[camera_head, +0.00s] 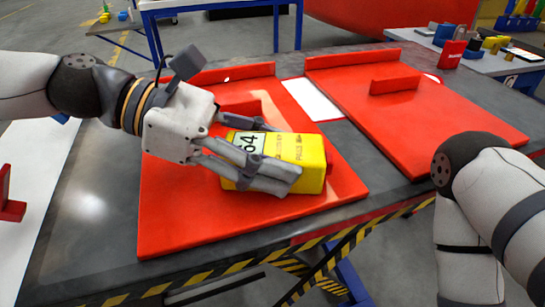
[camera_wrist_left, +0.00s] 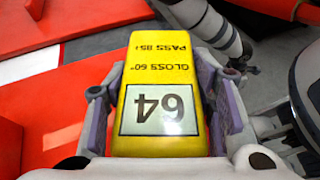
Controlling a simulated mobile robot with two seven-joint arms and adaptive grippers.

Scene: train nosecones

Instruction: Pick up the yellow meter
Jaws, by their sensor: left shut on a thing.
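The yellow meter (camera_head: 309,150) is a boxy yellow block with a white panel reading 64 and dark print. My left gripper (camera_head: 280,152) is shut on it, with a finger along each long side. The meter is over the left red board (camera_head: 185,225); I cannot tell whether it touches the board. In the left wrist view the meter (camera_wrist_left: 165,60) lies between the two fingers of my left gripper (camera_wrist_left: 162,105), its 64 panel facing the camera. My right arm shows at the right of the head view, but its gripper is out of view.
A second red board (camera_head: 430,115) with raised ridges lies to the right on the same dark table (camera_head: 90,240). A white sheet (camera_head: 311,100) lies between the boards. A side table (camera_head: 480,60) at the back right holds several small items. The table's front edge has yellow-black stripes.

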